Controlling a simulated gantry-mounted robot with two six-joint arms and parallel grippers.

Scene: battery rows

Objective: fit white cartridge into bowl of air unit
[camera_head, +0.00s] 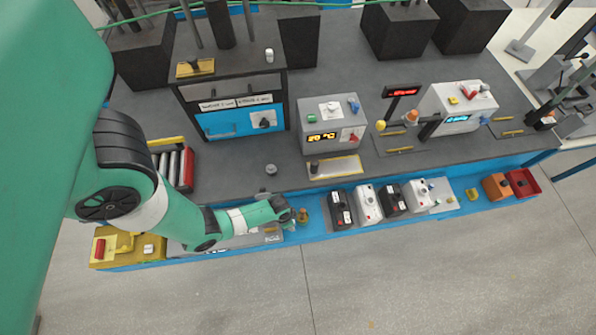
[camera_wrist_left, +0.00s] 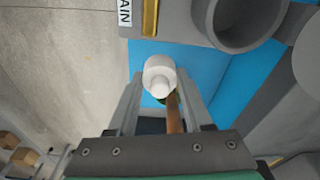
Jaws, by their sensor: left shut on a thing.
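My left gripper (camera_wrist_left: 160,86) is shut on the white cartridge (camera_wrist_left: 159,73), a short white cylinder with a narrower nub, between its fingertips. In the head view my left gripper (camera_head: 288,213) is low over the blue front edge of the bench, and the cartridge is too small to make out there. A round grey open cup (camera_wrist_left: 246,22), which looks like the bowl of the air unit, is above and right of the cartridge in the left wrist view, apart from it. My right gripper is not in view.
A brown upright piece (camera_wrist_left: 174,113) shows behind the cartridge. A small brown object (camera_head: 303,215) stands beside my left gripper. Black and white switch boxes (camera_head: 341,207) line the blue ledge to the right. A small grey cylinder (camera_head: 271,169) stands on the open bench top.

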